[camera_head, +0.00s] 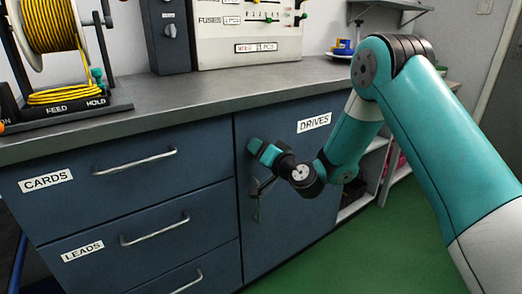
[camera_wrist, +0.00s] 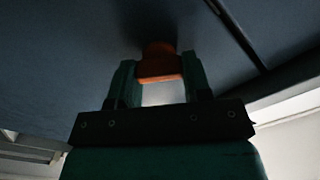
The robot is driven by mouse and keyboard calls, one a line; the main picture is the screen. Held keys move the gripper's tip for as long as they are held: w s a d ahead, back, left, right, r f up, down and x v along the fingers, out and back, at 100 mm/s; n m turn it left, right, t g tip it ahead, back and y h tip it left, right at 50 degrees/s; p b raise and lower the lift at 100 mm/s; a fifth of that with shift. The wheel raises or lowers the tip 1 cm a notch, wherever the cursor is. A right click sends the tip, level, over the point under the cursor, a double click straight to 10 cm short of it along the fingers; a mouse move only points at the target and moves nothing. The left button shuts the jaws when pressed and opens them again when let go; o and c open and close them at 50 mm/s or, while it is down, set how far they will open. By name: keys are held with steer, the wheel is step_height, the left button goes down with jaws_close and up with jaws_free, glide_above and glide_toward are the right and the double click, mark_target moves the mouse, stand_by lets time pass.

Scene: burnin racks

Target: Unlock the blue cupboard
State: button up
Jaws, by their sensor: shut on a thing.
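The blue cupboard has a door (camera_head: 290,215) labelled DRIVES (camera_head: 314,122), right of the drawers. The door looks closed. My gripper (camera_head: 257,149) is at the door's upper left part, just above a grey bar handle (camera_head: 257,206). In the wrist view my gripper (camera_wrist: 160,78) is shut on a small orange piece (camera_wrist: 160,65), with one teal finger on each side. The orange piece is against the dark blue surface (camera_wrist: 70,50); whether it is a key or a knob I cannot tell. In the head view my gripper hides it.
Drawers labelled CARDS (camera_head: 46,181) and LEADS (camera_head: 82,251) have protruding handles. The grey worktop (camera_head: 170,97) above carries a yellow cable reel (camera_head: 52,25) and a fuse panel (camera_head: 248,35). Open shelves (camera_head: 357,206) stand to the right. The green floor (camera_head: 385,250) in front is clear.

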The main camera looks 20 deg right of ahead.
steer(key=m, duration=0.4)
steer(key=shift+m+p, duration=0.3)
steer(key=shift+p, duration=0.1)
steer(key=m+p, duration=0.1)
steer(key=m, duration=0.4)
steer(key=shift+d+f, duration=0.1)
steer(key=shift+m, duration=0.3)
steer(key=o, duration=0.9)
steer(key=shift+f, duration=0.1)
